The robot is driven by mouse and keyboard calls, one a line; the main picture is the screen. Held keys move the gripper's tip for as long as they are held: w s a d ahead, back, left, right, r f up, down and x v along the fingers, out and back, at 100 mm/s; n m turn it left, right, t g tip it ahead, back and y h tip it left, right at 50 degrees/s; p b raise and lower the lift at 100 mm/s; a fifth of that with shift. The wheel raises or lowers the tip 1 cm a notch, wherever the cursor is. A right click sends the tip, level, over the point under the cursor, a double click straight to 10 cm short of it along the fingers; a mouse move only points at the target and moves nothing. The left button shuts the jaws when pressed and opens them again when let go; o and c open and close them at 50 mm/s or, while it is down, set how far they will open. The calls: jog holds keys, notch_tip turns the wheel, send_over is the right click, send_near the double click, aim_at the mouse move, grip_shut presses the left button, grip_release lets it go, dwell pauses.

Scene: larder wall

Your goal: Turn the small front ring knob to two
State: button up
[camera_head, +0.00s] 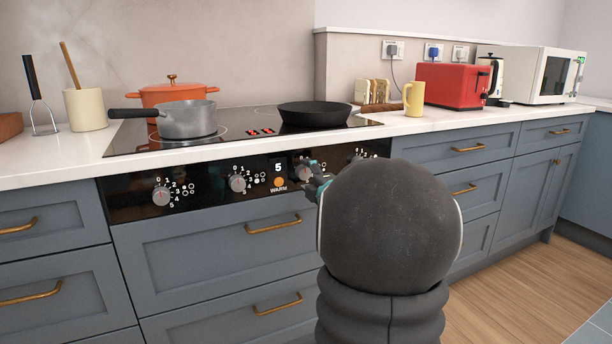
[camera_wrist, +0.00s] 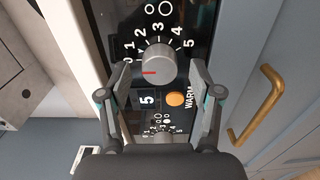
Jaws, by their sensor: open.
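A grey round knob (camera_wrist: 156,64) shows in the wrist view on the black panel, with a dial from 0 to 5 and small ring marks beside it. Its red line points left, towards the 0. My gripper (camera_wrist: 159,80) is open, with one finger on each side of this knob; I see no clear grip on it. In the head view my gripper (camera_head: 318,186) is at the panel, partly covering the knob (camera_head: 303,171) right of the display. Whether its marks mean the small front ring is too small to tell.
A display (camera_head: 278,172) reads 5 above an orange WARM light. Other knobs stand to the left (camera_head: 237,183), further left (camera_head: 161,196) and right (camera_head: 360,156). A grey saucepan (camera_head: 187,120) and a black frying pan (camera_head: 313,114) stand on the hob. A drawer handle (camera_head: 273,224) juts out below.

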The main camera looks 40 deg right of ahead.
jog(key=shift+w, duration=0.4)
jog(key=c, duration=1.1)
jog(key=shift+c, duration=0.2)
jog(key=m+p, duration=0.1)
jog(key=m, duration=0.5)
jog(key=shift+m, duration=0.3)
jog(key=shift+m+p, duration=1.05)
jog(key=shift+m, duration=1.45)
